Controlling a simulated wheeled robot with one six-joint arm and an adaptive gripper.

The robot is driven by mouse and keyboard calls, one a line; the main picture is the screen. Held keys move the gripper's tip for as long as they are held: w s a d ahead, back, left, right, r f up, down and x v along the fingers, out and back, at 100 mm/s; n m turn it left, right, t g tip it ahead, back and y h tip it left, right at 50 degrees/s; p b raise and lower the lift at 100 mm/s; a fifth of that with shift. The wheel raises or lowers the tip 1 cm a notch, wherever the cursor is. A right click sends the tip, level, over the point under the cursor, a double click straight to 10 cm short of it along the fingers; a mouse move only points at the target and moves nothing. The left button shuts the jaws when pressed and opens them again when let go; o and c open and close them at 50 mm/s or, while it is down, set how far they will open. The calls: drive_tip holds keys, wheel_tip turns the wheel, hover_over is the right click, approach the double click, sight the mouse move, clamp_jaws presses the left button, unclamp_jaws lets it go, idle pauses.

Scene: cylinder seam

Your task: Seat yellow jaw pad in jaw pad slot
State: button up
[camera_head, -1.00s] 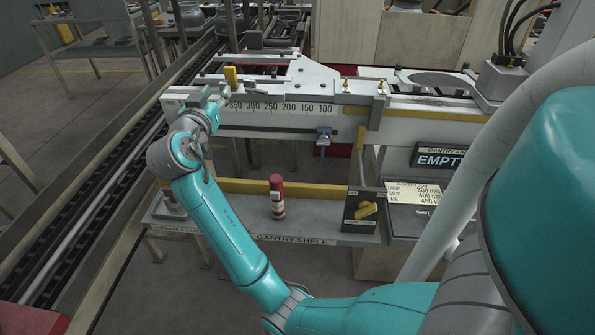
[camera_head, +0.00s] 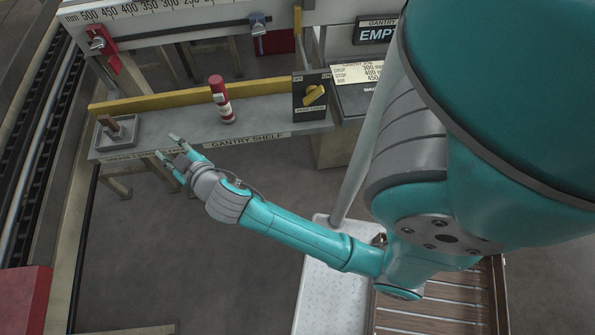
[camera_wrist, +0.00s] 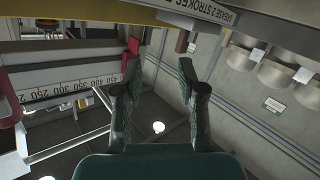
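My gripper (camera_head: 165,146) is open and empty in front of the left part of the gantry shelf, pointing up and left. In the wrist view my gripper (camera_wrist: 158,65) has its two dark fingers spread with nothing between them. I cannot make out a yellow jaw pad or a jaw pad slot in either current view. The top of the gantry beam is outside the head view.
A red bracket (camera_head: 108,53) hangs from the ruled beam (camera_head: 160,22).

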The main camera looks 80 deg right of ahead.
drive_tip(key=s+a+f+n+y, duration=0.2)
drive_tip(key=s+a+f+y, duration=0.1)
drive_tip(key=s+a+f, duration=0.4)
drive_tip(key=s+a+r+y, duration=0.1)
drive_tip(key=s+a+r, duration=0.1)
drive_tip(key=s, duration=0.7)
drive_tip(key=s+a+r+y, duration=0.2)
drive_tip(key=s+a, duration=0.1)
drive_tip(key=s, duration=0.5)
drive_tip(key=s+a+r+t+y, duration=0.1)
drive_tip(key=s+a+y, duration=0.1)
drive_tip(key=s, duration=0.7)
drive_tip(key=shift+s+a+r+n, duration=0.35)
drive_tip(key=shift+a+r+n, duration=0.05)
drive_tip(key=shift+a, duration=0.05)
drive_tip(key=shift+c, duration=0.4)
